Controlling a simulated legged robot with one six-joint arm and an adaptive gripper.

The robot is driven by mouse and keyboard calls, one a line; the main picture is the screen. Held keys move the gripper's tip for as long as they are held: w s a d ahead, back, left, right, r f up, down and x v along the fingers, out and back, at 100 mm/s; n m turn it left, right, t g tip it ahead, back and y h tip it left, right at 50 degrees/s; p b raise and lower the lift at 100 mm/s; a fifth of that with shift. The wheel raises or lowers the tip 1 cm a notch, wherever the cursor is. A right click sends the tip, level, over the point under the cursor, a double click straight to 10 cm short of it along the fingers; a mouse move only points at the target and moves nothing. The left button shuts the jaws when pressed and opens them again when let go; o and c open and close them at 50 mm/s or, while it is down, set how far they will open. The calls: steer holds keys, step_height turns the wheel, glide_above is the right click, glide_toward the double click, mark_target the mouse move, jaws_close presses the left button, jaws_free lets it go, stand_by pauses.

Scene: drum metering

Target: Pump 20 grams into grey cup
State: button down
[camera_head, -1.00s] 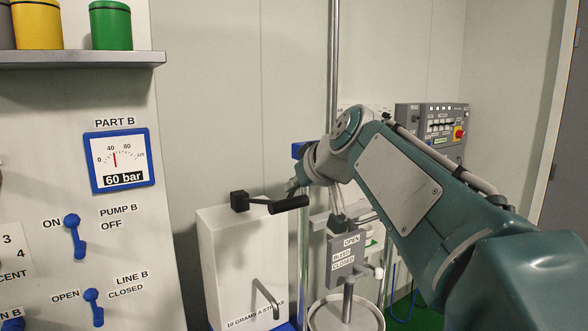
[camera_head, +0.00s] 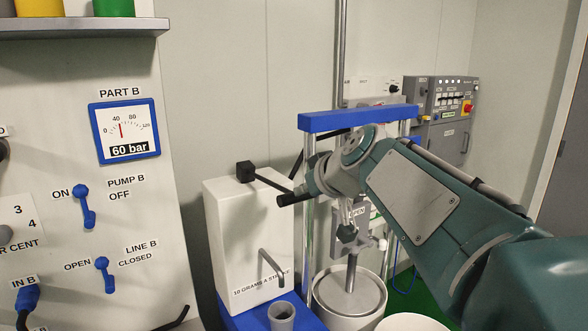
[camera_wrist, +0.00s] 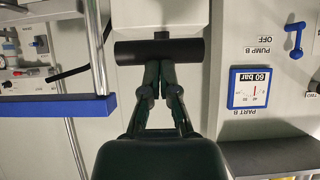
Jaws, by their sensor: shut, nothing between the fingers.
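The grey cup (camera_head: 282,317) stands on a blue base (camera_head: 236,318) below the spout (camera_head: 271,266) of a white metering box (camera_head: 245,235) labelled 10 grams a stroke. The cup is cut off by the lower edge. The box's black lever ends in a crosswise grip (camera_head: 287,199), which slants down to the right of the pivot. In the wrist view, the grip (camera_wrist: 190,50) lies across my gripper's fingertips (camera_wrist: 159,66). My gripper is shut with nothing between the fingers. Its tips are at or against the grip; contact is not certain. My wrist partly hides the grip in the head view.
A white drum (camera_head: 349,300) under a blue-topped frame (camera_head: 350,119) stands right of the box, close to my arm. The panel at left has a Part B gauge (camera_head: 127,131) at 60 bar and blue levers (camera_head: 84,204). A grey control box (camera_head: 440,100) is behind.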

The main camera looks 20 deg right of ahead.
step_height(320, 180, down, 14)
steer(key=shift+w, duration=0.4)
steer(key=shift+a+r, duration=0.1)
steer(key=shift+r, duration=0.1)
stand_by(0.9)
steer(key=w+r+v, duration=0.1)
steer(key=r+v, duration=0.1)
steer(key=v, duration=1)
steer(key=shift+a+r, duration=0.25)
steer(key=shift+s+d, duration=0.1)
steer(key=shift+d, duration=0.1)
steer(key=shift+a, duration=0.1)
